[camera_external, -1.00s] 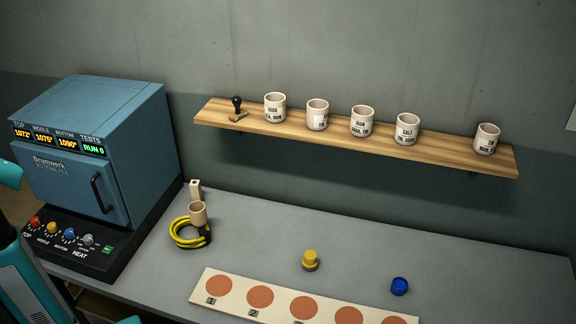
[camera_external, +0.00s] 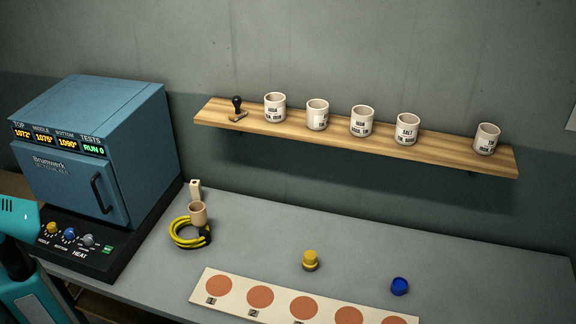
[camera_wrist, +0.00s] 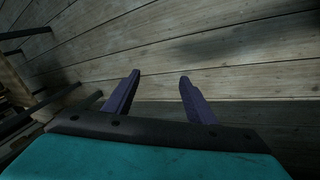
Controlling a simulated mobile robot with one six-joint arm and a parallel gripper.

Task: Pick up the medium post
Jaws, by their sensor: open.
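No object in view is clearly the medium post. A small upright beige block (camera_external: 195,190) with a dark spot near its top stands at the back left of the grey bench, in the external view, and looks most like a post. Its size class cannot be told. In the wrist view my gripper (camera_wrist: 159,84) is open and empty, its two dark purple fingers apart over wooden planks (camera_wrist: 230,60). The external view shows only parts of my teal arm at the left edge, not the fingers, so the gripper is far from the block.
A tan cup (camera_external: 198,211) and a yellow-black coil (camera_external: 183,240) crowd the block's front. The blue kiln (camera_external: 70,185) stands left. A yellow knob-like piece (camera_external: 310,259), blue cap (camera_external: 399,286) and spotted board (camera_external: 228,304) lie right. A shelf (camera_external: 215,108) of white cups hangs above.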

